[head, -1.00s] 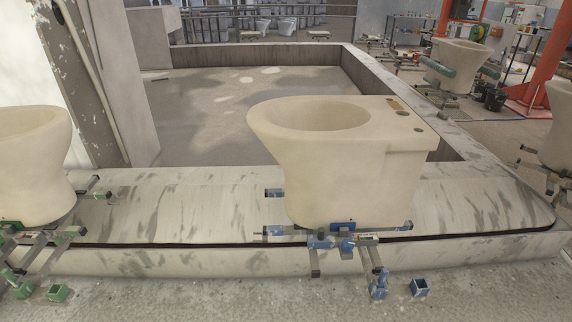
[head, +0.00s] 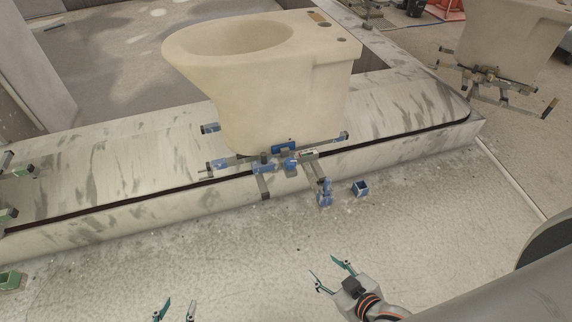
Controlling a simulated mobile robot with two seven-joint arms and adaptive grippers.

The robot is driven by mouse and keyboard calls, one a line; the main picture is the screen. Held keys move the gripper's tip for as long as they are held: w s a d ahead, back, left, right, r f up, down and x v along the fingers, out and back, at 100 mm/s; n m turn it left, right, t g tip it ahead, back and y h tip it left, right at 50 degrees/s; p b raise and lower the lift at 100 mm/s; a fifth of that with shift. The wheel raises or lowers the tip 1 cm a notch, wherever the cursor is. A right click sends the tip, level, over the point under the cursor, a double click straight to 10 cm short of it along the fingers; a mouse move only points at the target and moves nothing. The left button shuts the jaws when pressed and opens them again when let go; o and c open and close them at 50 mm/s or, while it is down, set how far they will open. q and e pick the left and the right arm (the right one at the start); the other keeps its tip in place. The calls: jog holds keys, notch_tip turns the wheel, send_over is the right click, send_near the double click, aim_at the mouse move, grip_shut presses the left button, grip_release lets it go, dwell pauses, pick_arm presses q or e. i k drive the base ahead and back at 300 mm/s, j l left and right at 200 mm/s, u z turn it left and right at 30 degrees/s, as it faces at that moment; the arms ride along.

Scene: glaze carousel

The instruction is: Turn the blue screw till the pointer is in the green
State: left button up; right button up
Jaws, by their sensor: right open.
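A cream toilet bowl (head: 262,85) stands on a metal carrier (head: 330,143) with several blue parts. A blue block (head: 283,146) sits under the bowl's front, and a blue fitting (head: 265,167) is on a bar below it. I cannot tell which blue part is the screw. A small pale green patch (head: 307,153) shows beside the blue block; no pointer can be made out. My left gripper (head: 178,306) is open at the bottom edge, below and left of the carrier. My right gripper (head: 324,268) is open and empty, below the carrier and apart from it.
The carrier overhangs the low concrete ledge (head: 110,228). Green-ended carrier parts (head: 10,281) show at the left; another bowl (head: 505,38) stands upper right. The floor before the ledge is clear.

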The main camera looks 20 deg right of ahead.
aim_at(291, 163)
jog(key=l+u, duration=0.2)
jog(key=l, duration=0.2)
jog(key=k+l+u, duration=0.2)
jog(key=l, duration=0.2)
jog(key=l+u, duration=0.2)
jog(key=l, duration=0.25)
jog(key=k, duration=0.05)
